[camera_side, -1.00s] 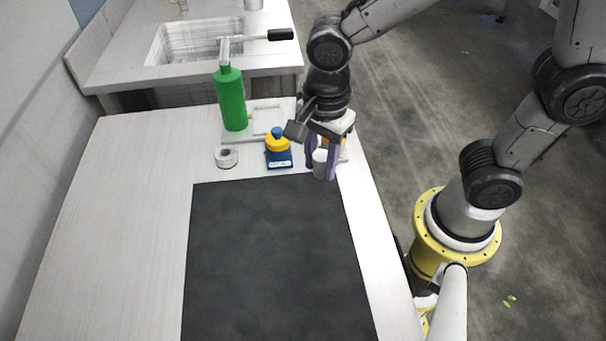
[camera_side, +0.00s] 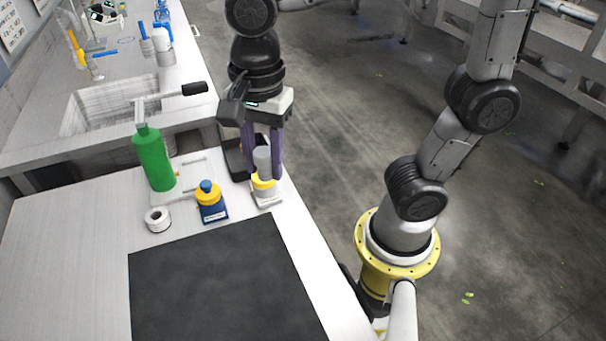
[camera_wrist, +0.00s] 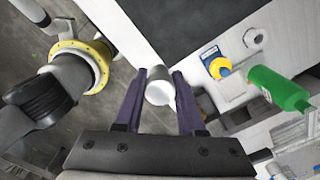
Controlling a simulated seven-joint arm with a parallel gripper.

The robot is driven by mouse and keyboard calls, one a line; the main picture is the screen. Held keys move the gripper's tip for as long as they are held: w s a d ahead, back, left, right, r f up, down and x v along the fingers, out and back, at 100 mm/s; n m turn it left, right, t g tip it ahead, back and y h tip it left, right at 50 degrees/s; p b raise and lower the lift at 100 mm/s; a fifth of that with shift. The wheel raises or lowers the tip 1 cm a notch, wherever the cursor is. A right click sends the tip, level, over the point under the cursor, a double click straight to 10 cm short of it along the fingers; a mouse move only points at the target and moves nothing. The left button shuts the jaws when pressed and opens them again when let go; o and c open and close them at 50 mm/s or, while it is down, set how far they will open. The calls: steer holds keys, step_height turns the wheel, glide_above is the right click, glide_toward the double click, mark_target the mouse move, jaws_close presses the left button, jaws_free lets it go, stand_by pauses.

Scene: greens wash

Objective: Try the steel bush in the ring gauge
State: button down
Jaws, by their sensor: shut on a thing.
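The steel bush, a plain grey cylinder (camera_side: 263,160), is upright between the purple fingers of my gripper (camera_side: 262,165) in the side view. The fingers are shut on it. A yellow ring-like piece on a pale block (camera_side: 267,199) lies directly below in the picture; I cannot tell whether the bush touches it. Which piece is the ring gauge is not certain; a small white ring (camera_side: 157,219) also lies on the table. In the wrist view the bush (camera_wrist: 160,88) is between the fingertips (camera_wrist: 159,92), and the yellow piece is hidden.
A blue block with a yellow top (camera_side: 211,204) stands left of the gripper. A green bottle (camera_side: 155,160) stands behind it. A dark box-like object (camera_side: 237,160) is just behind the fingers. The black mat (camera_side: 215,285) in front is bare. A sink (camera_side: 110,105) is further back.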

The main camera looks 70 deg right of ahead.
steer(key=w+a, duration=0.2)
steer(key=w, duration=0.5)
steer(key=w+a, duration=0.3)
steer(key=w, duration=0.5)
steer(key=w+f, duration=0.9)
steer(key=shift+a+m, duration=0.15)
steer(key=shift+m, duration=0.15)
steer(key=shift+w, duration=0.1)
steer(key=shift+f, duration=2.55)
steer(key=shift+f, duration=0.7)
steer(key=shift+r, duration=0.2)
